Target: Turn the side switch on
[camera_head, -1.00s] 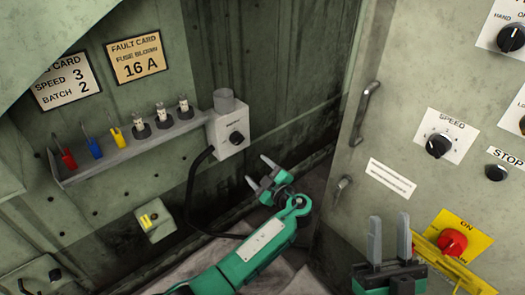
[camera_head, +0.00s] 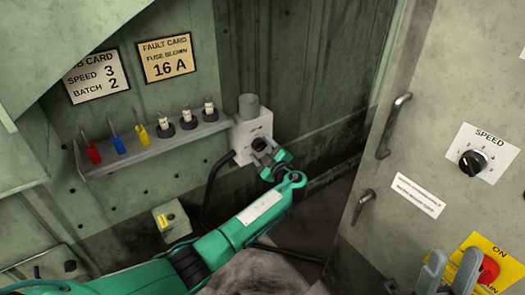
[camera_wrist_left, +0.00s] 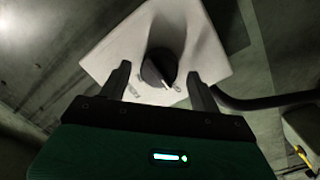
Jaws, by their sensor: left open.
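The side switch looks to be the black rotary knob (camera_head: 258,144) on a pale grey box (camera_head: 243,128) at the right end of the wall shelf. In the left wrist view the knob (camera_wrist_left: 158,68) has a white pointer line aimed down and slightly right, between small unreadable labels. My left gripper (camera_head: 264,153) is open in front of the box. In the left wrist view its fingers (camera_wrist_left: 160,80) are apart on either side of the knob, with no visible contact. My right gripper (camera_head: 454,258) is open and empty at the lower right, in front of the cabinet.
A shelf (camera_head: 160,154) with coloured fuses runs left from the box. A black cable (camera_head: 209,190) hangs from the box. A small box with a yellow label (camera_head: 171,221) sits lower on the wall. The cabinet (camera_head: 420,130) with a SPEED knob (camera_head: 472,163) and red switch (camera_head: 488,270) stands right.

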